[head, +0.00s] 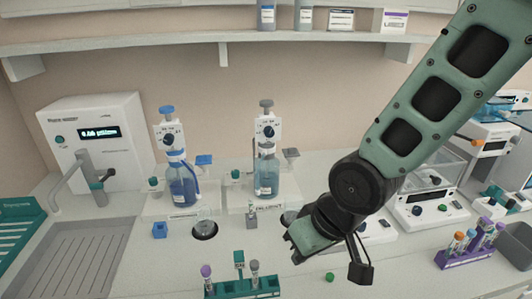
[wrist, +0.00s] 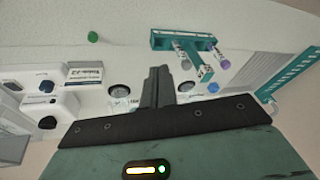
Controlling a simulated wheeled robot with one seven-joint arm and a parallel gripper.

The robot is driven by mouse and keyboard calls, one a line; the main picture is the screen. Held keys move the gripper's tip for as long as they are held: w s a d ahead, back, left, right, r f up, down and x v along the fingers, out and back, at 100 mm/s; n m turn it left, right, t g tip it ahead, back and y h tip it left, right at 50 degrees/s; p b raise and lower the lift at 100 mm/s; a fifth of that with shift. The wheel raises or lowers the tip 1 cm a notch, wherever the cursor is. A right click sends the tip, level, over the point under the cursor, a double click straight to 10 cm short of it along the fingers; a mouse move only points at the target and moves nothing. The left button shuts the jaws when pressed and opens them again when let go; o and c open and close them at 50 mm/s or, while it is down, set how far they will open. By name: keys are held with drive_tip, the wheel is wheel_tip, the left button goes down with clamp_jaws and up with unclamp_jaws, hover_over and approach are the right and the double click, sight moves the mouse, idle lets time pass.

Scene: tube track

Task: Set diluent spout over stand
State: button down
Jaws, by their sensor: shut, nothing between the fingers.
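The diluent dispenser (head: 266,150) is a white pump head with a grey knob on a clear blue-tinted bottle. It stands upright at the back middle of the bench, above a label that reads DILUENT. Its spout is too small to make out clearly. A small grey stand-like piece (head: 251,218) is in front of it; I cannot tell if this is the stand.
A blue-knobbed dispenser (head: 170,150) stands to the left. A glass beaker (head: 205,220) is in front of it. A teal tube rack (head: 240,288) is at the front edge. A purple tube rack (head: 466,258) and a balance (head: 418,212) are right.

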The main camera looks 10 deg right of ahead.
drive_tip(key=w+d+r+m+t+y+p, duration=0.2)
drive_tip(key=w+d+m+t, duration=0.2)
drive_tip(key=w+m+t, duration=0.3)
drive_tip(key=w+d+r+m+t+y+p, duration=0.1)
drive_tip(key=w+d+m+t+y+p, duration=0.15)
drive_tip(key=w+m+t, duration=0.5)
drive_tip(key=w+a+g+p, duration=0.1)
drive_tip(key=w+a, duration=0.2)
drive_tip(key=w, duration=0.3)
drive_tip(key=w+a+f+m+g+p, duration=0.1)
drive_tip(key=w+a, duration=0.3)
drive_tip(key=w, duration=0.2)
drive_tip(key=shift+w+a+f, duration=0.15)
drive_tip(key=shift+w+f, duration=0.05)
drive_tip(key=shift+f, duration=0.1)
drive_tip(key=shift+h, duration=0.25)
